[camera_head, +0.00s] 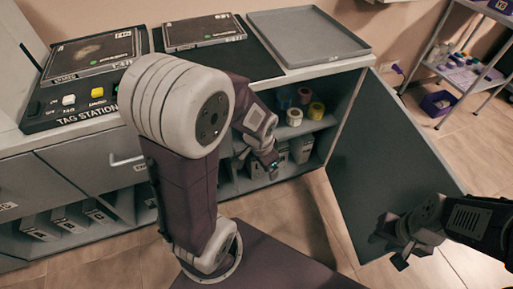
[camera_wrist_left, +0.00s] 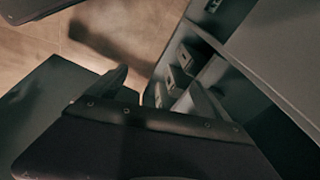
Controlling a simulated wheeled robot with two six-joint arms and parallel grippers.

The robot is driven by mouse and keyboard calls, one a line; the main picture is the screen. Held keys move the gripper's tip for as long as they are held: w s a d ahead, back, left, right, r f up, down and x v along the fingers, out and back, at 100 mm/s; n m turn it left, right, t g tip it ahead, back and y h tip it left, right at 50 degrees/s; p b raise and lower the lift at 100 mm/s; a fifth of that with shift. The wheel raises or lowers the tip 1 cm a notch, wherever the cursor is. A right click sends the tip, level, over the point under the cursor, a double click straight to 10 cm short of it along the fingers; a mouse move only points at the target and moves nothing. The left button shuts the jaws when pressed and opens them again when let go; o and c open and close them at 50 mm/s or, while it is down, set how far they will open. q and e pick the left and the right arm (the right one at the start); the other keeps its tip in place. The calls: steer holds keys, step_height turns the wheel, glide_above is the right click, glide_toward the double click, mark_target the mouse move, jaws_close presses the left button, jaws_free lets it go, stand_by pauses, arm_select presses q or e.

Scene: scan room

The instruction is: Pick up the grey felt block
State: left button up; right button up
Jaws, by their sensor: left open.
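I cannot single out the grey felt block for certain. Several grey box-like items (camera_head: 302,148) stand on the lower shelf of the open cabinet, and some show in the left wrist view (camera_wrist_left: 184,58). My left gripper (camera_head: 268,166) reaches down in front of the cabinet opening, close to these items. My left arm hides part of the shelves. My right gripper (camera_head: 388,250) is at the lower right, in front of the cabinet door, with its fingers apart and empty.
The open cabinet door (camera_head: 385,150) stands out to the right. Colored rolls (camera_head: 316,110) sit on the upper shelf. A grey tray (camera_head: 308,35) and the tag station (camera_head: 85,115) are on the counter. A wire cart (camera_head: 465,75) stands at the far right.

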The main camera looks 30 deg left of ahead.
arm_select(q)
steer(key=w+a+f+m+y+b, duration=0.1)
steer(key=w+a+m, duration=0.2)
steer(key=w+m, duration=0.2)
steer(key=w+a+f+m+t+y+b, duration=0.1)
steer(key=w+a+m, duration=0.3)
steer(key=m, duration=0.6)
steer(key=w+a+f+m+y+b, duration=0.1)
steer(key=w+a+f+m, duration=0.2)
steer(key=w+m, duration=0.4)
steer(key=shift+a+f+m+t, duration=0.25)
steer(key=shift+a+m+t, duration=0.15)
steer(key=shift+a, duration=0.05)
steer(key=shift+w+a+b, duration=0.1)
steer(key=shift+b, duration=0.2)
steer(key=b+x, duration=0.4)
steer(key=x, duration=0.1)
steer(key=shift+w+d, duration=0.1)
steer(key=shift+d, duration=0.15)
steer(key=shift+w+a, duration=0.1)
arm_select(e)
step_height(320, 180, down, 10)
steer(key=shift+f, duration=0.2)
